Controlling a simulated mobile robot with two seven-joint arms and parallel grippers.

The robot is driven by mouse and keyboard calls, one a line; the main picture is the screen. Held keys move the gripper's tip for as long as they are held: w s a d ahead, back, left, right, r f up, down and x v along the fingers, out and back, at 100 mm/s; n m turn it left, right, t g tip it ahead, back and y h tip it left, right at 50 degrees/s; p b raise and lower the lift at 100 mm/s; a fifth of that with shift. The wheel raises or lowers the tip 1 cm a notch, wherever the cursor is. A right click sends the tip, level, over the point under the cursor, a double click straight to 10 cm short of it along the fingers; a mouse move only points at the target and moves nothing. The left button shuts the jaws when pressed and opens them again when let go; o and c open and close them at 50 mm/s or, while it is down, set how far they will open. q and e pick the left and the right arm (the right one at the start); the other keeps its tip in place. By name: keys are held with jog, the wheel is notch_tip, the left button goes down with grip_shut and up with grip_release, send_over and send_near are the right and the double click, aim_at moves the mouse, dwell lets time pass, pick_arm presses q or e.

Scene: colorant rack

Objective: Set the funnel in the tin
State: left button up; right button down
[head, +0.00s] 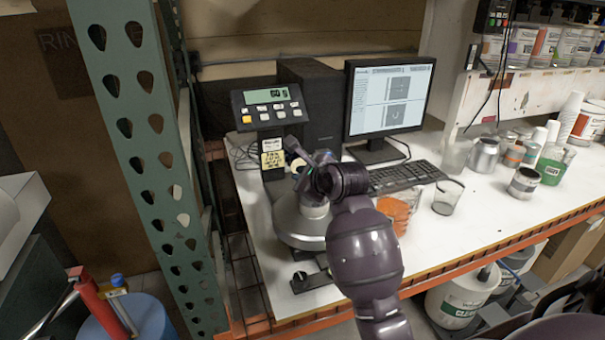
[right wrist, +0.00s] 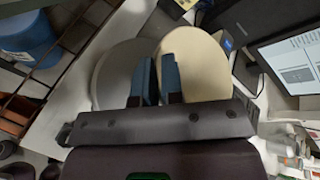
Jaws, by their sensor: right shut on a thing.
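My right gripper (head: 318,164) is over the round metal scale (head: 300,236) at the left end of the bench. A small part of a cream, round-edged thing, which looks like the funnel (head: 298,165), shows beside its fingers. In the right wrist view the cream round funnel (right wrist: 205,62) lies at the two blue fingers (right wrist: 156,80), which are close together on it. A pale tin (head: 314,208) shows below my gripper on the scale, mostly hidden by my arm. Whether the funnel touches the tin cannot be told. My left gripper is not in view.
A keypad display (head: 270,105) stands behind the scale, with a monitor (head: 388,98) and keyboard (head: 405,177) to the right. An orange container (head: 394,211) and a clear cup (head: 447,198) stand right of my arm. A green perforated post (head: 150,150) rises at the left.

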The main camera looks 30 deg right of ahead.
jog(key=shift+f, duration=0.1)
jog(key=c, duration=1.2)
grip_release()
jog(key=shift+c, duration=0.2)
jog(key=shift+r, duration=0.35)
jog(key=v, duration=1.2)
jog(key=shift+r, duration=0.25)
